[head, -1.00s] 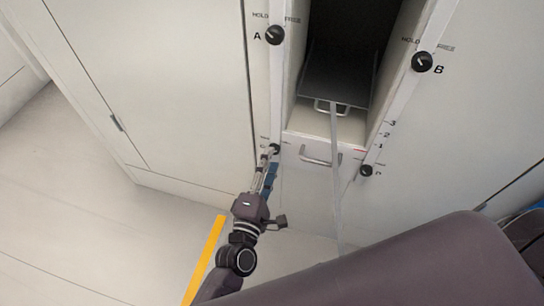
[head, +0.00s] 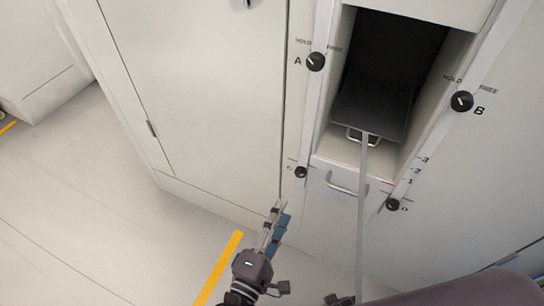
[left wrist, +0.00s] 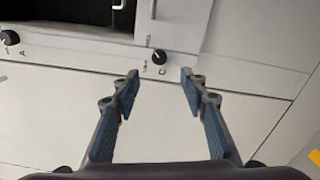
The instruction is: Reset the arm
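My left gripper (head: 279,207) is empty, with its fingertips below and left of the small black knob C (head: 300,172) on the white cabinet and apart from it. In the left wrist view the gripper (left wrist: 160,75) is open, its blue-padded fingers wide apart. A small black knob (left wrist: 160,57) shows beyond the gap. Knob A (head: 316,61) and knob B (head: 462,101) sit beside HOLD and FREE labels; their pointers lean to the upper left, towards HOLD. A lower right knob (head: 393,205) sits below marks 1 to 3. My right gripper cannot be made out.
A dark sloping tray (head: 372,108) lies in the cabinet's open bay, with a pale strip (head: 363,200) hanging down from it. A metal handle (head: 346,185) juts out below. Floor with a yellow line (head: 220,265) is clear at left. My grey arm link fills the lower right.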

